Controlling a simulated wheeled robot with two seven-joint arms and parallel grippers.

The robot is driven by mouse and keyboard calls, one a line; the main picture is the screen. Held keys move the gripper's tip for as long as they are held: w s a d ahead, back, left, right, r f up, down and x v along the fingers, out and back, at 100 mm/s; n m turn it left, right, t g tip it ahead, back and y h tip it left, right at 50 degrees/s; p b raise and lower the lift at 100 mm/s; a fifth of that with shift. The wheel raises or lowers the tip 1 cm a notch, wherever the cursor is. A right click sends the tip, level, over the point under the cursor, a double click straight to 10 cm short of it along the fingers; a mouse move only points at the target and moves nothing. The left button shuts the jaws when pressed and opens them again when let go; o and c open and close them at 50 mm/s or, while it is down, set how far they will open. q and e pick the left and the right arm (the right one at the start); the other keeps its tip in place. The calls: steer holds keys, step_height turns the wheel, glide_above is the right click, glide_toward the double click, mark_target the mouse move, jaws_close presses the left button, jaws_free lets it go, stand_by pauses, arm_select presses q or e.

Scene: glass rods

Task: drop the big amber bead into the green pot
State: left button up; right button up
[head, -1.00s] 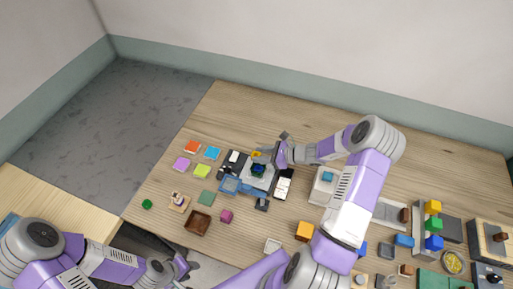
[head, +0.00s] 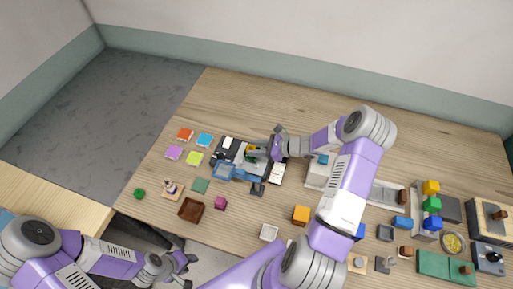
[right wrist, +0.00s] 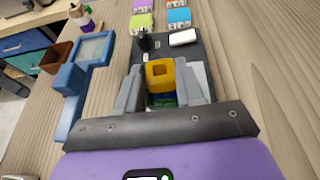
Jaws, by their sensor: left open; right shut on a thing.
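The big amber bead (right wrist: 160,75), square with a hole in its top, is between the fingers of my right gripper (right wrist: 161,84) in the right wrist view. The gripper is shut on it. Something green (right wrist: 163,101), which seems to be the green pot, shows just below the bead; the fingers and bead hide most of it. I cannot tell whether the bead touches it. In the head view my right gripper (head: 257,153) is over the dark board and largely hides bead and pot. My left gripper (head: 184,264) is open and empty at the table's front edge.
The dark board (right wrist: 185,58) carries a white block (right wrist: 183,37). A blue-framed device (head: 224,172) stands close by. Coloured tiles (head: 194,158), a brown box (head: 191,209) and an orange cube (head: 301,215) lie around. The back of the table is clear.

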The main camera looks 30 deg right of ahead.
steer(key=o, duration=1.2)
steer(key=shift+c, duration=0.2)
steer(key=shift+o, duration=0.2)
steer(key=v, duration=0.7)
steer(key=shift+s+d, duration=0.2)
steer(key=shift+r, duration=0.15)
